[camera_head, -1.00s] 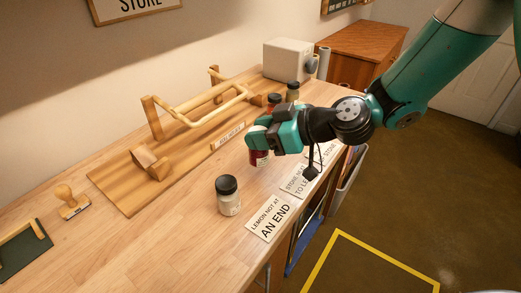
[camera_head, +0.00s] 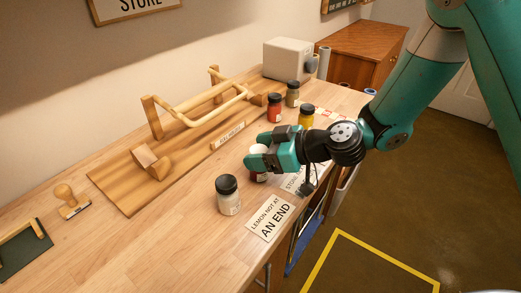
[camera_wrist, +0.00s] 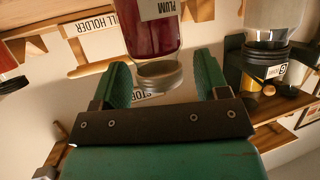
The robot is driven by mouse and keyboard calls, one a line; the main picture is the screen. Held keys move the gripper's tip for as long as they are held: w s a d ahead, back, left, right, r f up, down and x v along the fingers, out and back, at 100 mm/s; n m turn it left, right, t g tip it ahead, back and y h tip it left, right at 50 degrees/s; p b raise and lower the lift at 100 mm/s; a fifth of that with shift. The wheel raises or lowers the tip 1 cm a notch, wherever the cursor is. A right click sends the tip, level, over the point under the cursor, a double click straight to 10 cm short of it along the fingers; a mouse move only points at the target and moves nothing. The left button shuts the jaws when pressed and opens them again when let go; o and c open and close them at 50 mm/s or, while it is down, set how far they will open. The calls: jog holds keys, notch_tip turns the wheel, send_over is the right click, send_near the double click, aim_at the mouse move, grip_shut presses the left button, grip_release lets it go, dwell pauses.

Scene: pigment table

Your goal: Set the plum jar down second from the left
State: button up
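The plum jar (camera_wrist: 150,32), dark red with a PLUM label, is between the fingers of my gripper (camera_wrist: 163,72) in the wrist view. In the head view the fingers of my gripper (camera_head: 256,150) hide much of the jar (camera_head: 258,177). It moves with my gripper, which looks shut on it. It is low over the table or touching it; I cannot tell which. A pale jar with a black lid (camera_head: 228,196) stands just left of it. A red jar (camera_head: 275,108), an olive jar (camera_head: 292,94) and a yellow jar (camera_head: 306,118) stand farther back to the right.
A card reading LEMON NOT AT AN END (camera_head: 270,220) lies by the front edge, with another card beside it partly under my gripper. A wooden rail stand (camera_head: 130,190) is behind the jars. A stamp (camera_head: 70,203) stands at left. The table's left front is clear.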

jog(key=b+v, duration=0.3)
jog(key=v, duration=0.9)
jog(key=s+d+r+m+g+h, duration=0.1)
jog(key=s+r+m+g+h, duration=0.1)
jog(key=s, duration=0.7)
jog(key=s+d+r+m+g+h, duration=0.2)
jog(key=s+h, duration=0.4)
jog(key=s, duration=0.3)
jog(key=r+m+g, duration=0.1)
jog(key=r+m, duration=0.1)
jog(key=shift+m, duration=0.3)
